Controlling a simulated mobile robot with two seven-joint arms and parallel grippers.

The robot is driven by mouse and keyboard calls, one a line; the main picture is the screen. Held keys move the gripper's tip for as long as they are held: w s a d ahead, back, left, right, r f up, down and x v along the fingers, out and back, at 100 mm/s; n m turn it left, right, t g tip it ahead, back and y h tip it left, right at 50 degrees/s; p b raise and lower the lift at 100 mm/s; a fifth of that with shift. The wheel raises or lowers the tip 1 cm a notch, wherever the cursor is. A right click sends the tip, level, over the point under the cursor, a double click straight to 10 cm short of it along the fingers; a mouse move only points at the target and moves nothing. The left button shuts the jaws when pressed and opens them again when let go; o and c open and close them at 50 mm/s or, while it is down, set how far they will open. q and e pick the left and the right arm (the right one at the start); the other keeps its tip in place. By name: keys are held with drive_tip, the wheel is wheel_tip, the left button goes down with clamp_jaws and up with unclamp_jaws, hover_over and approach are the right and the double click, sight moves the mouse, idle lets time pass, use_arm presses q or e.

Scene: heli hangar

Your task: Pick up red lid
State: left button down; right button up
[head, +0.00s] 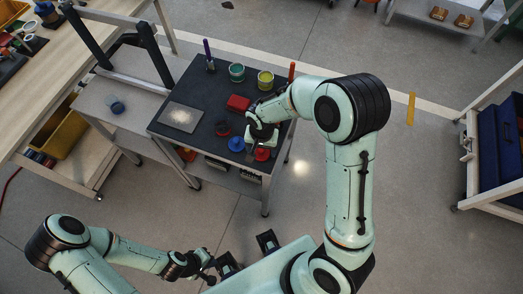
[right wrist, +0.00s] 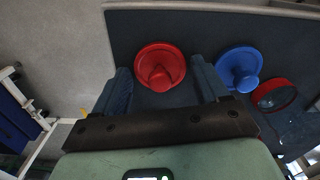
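The red lid (head: 262,154) lies on the dark top of a small table (head: 190,88), near its front right corner. In the right wrist view the red lid (right wrist: 160,68) shows a round rim and a raised knob. My right gripper (right wrist: 160,82) is open, with one finger to each side of the lid in that view. It is empty, and I cannot tell its height above the lid. In the head view my right gripper (head: 256,148) is partly hidden by its own wrist. My left gripper (head: 210,276) is low at the front, away from the table; its fingers are unclear.
A blue lid (right wrist: 238,68) lies close beside the red lid, with a red-rimmed round item (right wrist: 275,95) beyond it.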

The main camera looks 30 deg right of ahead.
drive_tip(key=c, duration=0.6)
drive_tip(key=shift+o, duration=0.2)
